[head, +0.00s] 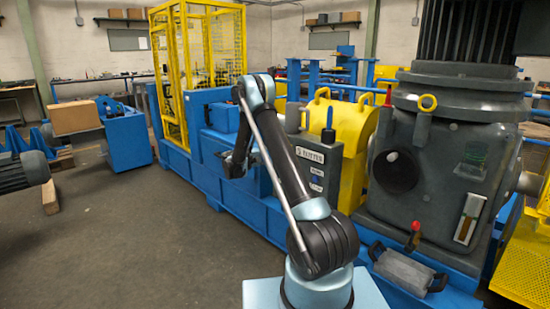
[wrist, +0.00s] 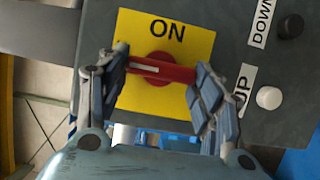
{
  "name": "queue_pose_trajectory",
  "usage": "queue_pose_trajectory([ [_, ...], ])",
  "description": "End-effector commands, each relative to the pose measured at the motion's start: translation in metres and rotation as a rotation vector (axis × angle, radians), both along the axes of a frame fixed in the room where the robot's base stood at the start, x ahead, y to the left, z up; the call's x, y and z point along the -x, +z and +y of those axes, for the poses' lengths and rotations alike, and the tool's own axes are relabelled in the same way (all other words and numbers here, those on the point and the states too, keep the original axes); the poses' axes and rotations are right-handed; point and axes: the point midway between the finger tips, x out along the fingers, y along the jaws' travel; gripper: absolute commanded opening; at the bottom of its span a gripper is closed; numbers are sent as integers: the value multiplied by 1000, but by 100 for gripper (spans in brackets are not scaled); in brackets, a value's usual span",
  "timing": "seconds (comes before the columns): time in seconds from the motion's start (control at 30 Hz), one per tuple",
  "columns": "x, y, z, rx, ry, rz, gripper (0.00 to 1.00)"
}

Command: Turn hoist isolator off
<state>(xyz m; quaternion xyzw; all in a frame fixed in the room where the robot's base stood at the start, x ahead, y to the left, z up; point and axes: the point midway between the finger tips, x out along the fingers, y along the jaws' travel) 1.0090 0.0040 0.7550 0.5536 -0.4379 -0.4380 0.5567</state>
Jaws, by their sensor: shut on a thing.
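The hoist isolator shows in the wrist view as a red handle (wrist: 162,70) on a yellow plate (wrist: 190,36). The handle lies nearly crosswise in the picture, tilted slightly, with a white mark on its left part. The word ON is printed above it; the plate's lower part is partly hidden by my fingers. My gripper (wrist: 159,68) is shut on the handle, one finger at each end. In the head view my gripper (head: 236,162) is small and dark beside the blue frame, and I cannot make out the isolator there.
A white button (wrist: 269,98) marked UP and a black button (wrist: 291,26) marked DOWN sit right of the plate on the grey panel (wrist: 235,50). In the head view, a grey labelled panel (head: 318,183) stands behind my arm. Open floor (head: 150,240) lies at the left.

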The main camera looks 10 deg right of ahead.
Motion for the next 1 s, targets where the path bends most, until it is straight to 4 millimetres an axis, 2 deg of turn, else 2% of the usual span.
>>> queue_pose_trajectory([
  [0.47,-1,-2,1,3,4,12,36],
  [0.5,-1,-2,1,3,4,12,69],
  [0.57,-1,-2,1,4,4,11,80],
  [1.0,1,-1,4,5,2,10,80],
])
